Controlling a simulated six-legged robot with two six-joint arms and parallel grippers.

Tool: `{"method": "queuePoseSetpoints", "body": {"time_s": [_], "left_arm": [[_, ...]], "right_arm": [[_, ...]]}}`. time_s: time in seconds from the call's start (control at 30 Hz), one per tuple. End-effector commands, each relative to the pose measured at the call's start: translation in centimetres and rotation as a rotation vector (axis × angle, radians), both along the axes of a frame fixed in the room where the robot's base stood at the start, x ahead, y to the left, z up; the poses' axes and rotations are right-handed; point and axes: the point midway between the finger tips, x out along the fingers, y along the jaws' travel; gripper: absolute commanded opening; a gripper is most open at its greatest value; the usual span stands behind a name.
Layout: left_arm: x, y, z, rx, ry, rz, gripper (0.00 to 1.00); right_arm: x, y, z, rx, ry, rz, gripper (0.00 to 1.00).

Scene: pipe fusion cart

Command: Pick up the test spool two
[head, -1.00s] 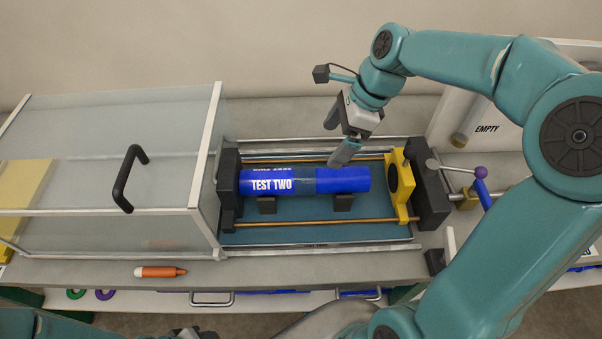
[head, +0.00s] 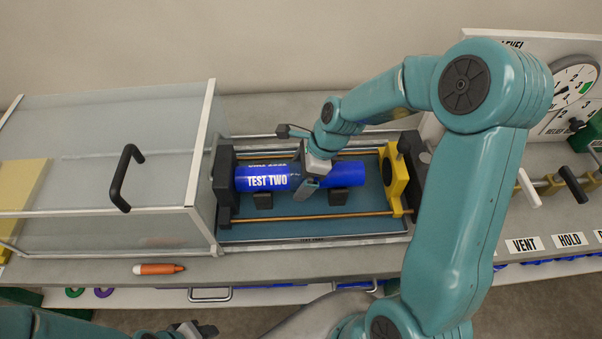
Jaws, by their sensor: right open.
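The test spool two (head: 262,178) is a blue cylinder with white "TEST TWO" lettering. It lies level on two dark supports in the fusion fixture, between a dark block on the left and a yellow clamp plate (head: 395,182) on the right. My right gripper (head: 308,188) is open and comes down over the spool's middle, hiding part of it. I cannot tell whether its fingers touch the spool. My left gripper (head: 200,331) is low at the bottom edge, far from the spool, and its jaws are unclear.
A clear-walled cover with a black handle (head: 122,178) stands left of the fixture. An orange marker (head: 158,269) lies on the front ledge. Copper rods (head: 290,218) run along the fixture. A gauge (head: 575,85) and VENT and HOLD labels are at right.

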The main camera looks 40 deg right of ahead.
Motion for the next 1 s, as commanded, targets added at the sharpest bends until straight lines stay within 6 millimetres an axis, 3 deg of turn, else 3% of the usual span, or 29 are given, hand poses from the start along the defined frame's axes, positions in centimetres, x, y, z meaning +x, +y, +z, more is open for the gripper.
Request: {"method": "queuePoseSetpoints", "body": {"time_s": [0.2,0.4,0.43,0.77,1.0], "left_arm": [[0.0,0.0,0.0,0.0,0.0,0.0,0.42],[0.0,0.0,0.0,0.0,0.0,0.0,0.42],[0.0,0.0,0.0,0.0,0.0,0.0,0.42],[0.0,0.0,0.0,0.0,0.0,0.0,0.42],[0.0,0.0,0.0,0.0,0.0,0.0,0.42]], "right_arm": [[0.0,0.0,-0.1,-0.001,-0.001,0.001,0.96],[0.0,0.0,-0.1,0.0,-0.001,0.0,0.31],[0.0,0.0,-0.1,-0.001,-0.001,0.001,0.26],[0.1,0.0,0.5,-0.001,-0.004,0.0,0.26],[0.2,0.0,3.7,-0.002,-0.009,-0.001,0.26]]}}
